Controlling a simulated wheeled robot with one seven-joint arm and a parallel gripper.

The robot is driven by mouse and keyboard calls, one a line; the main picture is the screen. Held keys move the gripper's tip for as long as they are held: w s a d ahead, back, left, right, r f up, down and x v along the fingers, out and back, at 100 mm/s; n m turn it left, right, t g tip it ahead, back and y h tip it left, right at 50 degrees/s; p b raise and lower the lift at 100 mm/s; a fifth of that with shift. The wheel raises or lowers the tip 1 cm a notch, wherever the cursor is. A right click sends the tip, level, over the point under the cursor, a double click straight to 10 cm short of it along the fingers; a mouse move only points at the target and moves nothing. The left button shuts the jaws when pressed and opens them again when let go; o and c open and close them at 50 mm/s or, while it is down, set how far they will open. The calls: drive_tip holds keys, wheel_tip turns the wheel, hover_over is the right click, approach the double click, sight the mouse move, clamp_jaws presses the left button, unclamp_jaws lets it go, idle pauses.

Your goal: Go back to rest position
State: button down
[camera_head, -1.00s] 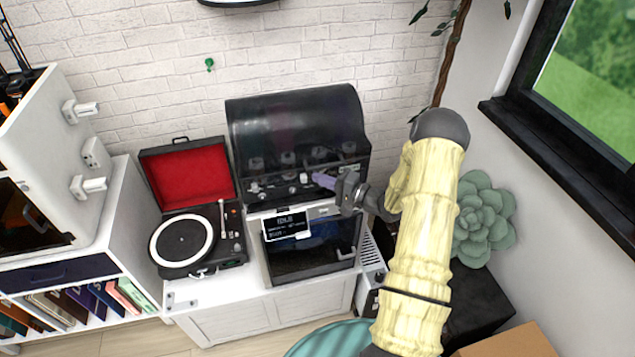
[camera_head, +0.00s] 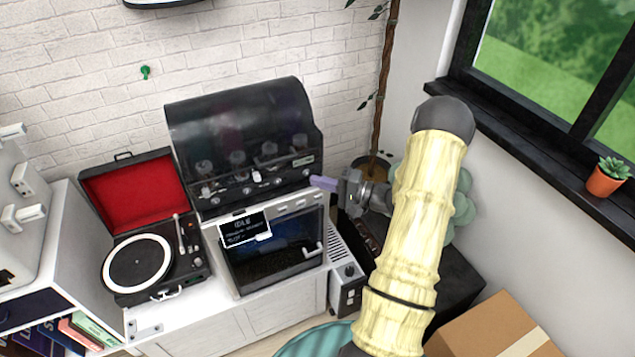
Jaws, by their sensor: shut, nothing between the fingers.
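My gripper (camera_head: 324,184) is at the end of my arm, right of the middle of the picture. Its purple fingers point left and are closed with nothing between them. They are in the air in front of the right end of the black-hooded machine (camera_head: 240,140); I cannot tell the exact gap. Below that hood, the machine's dark front window (camera_head: 275,255) and a small screen reading IDLE (camera_head: 243,229) show. My arm hides part of the corner behind it.
An open red-lined turntable (camera_head: 140,262) stands at the left on the white cabinet (camera_head: 215,335). A small grey box (camera_head: 347,287) is right of the machine. A cardboard box (camera_head: 495,330), a green plant (camera_head: 464,210) and the window sill (camera_head: 530,155) are at the right.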

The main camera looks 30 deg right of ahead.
drive_tip(key=s+a+n+g, duration=0.2)
drive_tip(key=s+a+g, duration=0.1)
drive_tip(key=a+g, duration=0.3)
drive_tip(key=s+a+n+g, duration=0.2)
drive_tip(key=s+a+g, duration=0.1)
drive_tip(key=a, duration=0.4)
drive_tip(key=s+a+r+n+g+h, duration=0.1)
drive_tip(key=s+a+r+n+h, duration=0.1)
drive_tip(key=s+h, duration=0.3)
drive_tip(key=s+a+r+n+g+h, duration=0.1)
drive_tip(key=s+a+r+n+h, duration=0.2)
drive_tip(key=s+h, duration=0.3)
drive_tip(key=shift+r+n+h, duration=0.4)
drive_tip(key=shift+r, duration=0.05)
idle(0.3)
